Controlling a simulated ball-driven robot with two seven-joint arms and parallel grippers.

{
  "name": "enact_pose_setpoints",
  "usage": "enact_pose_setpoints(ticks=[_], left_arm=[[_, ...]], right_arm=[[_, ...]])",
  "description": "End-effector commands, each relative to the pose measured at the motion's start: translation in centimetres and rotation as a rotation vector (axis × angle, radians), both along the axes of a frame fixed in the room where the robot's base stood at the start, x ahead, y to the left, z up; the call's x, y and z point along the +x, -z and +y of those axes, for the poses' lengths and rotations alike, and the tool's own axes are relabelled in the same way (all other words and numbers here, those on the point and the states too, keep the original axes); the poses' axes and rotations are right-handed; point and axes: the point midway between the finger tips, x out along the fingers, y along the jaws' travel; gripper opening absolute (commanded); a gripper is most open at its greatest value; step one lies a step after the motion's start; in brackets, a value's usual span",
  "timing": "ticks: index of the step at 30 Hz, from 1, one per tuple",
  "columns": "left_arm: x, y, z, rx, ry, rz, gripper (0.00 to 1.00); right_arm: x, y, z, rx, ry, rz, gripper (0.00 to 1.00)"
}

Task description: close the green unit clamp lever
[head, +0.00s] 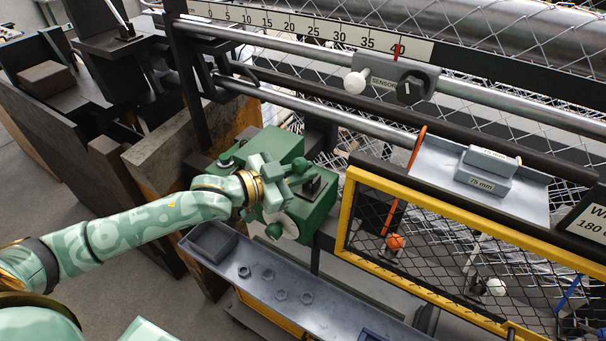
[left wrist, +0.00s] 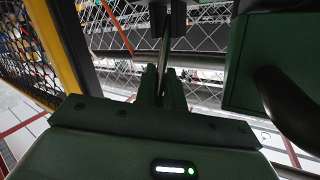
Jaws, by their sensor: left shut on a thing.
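The green unit (head: 275,146) stands left of the yellow-framed mesh guard in the head view. My left gripper (head: 297,176) is in front of it and covers part of its face. In the left wrist view my left gripper's fingers (left wrist: 163,84) are closed around a thin metal bar, the clamp lever (left wrist: 166,48), which stands up between them below a dark block. A green housing (left wrist: 258,62) of the unit is to the right of the fingers, apart from them. The lever is mostly hidden by the gripper in the head view. My right gripper is not in view.
A grey tray (head: 330,318) with several nuts lies below the unit. The yellow-framed mesh guard (head: 348,212) stands close on the right. Above run a rail with a scale (head: 290,22) and a sensor block (head: 395,80). A dark bench (head: 60,120) is at left.

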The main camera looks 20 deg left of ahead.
Motion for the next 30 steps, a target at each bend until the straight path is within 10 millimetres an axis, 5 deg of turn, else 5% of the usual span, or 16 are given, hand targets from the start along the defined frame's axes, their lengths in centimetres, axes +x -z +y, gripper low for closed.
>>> enact_pose_setpoints(ticks=[20,24,30], left_arm=[[-0.12,-0.87,-0.02,-0.018,0.003,-0.089,0.0],[-0.14,-0.76,-0.03,-0.018,0.003,-0.086,0.39],[-0.21,-0.38,0.01,-0.015,0.001,-0.078,0.39]], right_arm=[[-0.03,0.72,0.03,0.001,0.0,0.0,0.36],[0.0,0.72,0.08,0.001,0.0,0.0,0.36],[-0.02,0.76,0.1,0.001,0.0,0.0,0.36]])
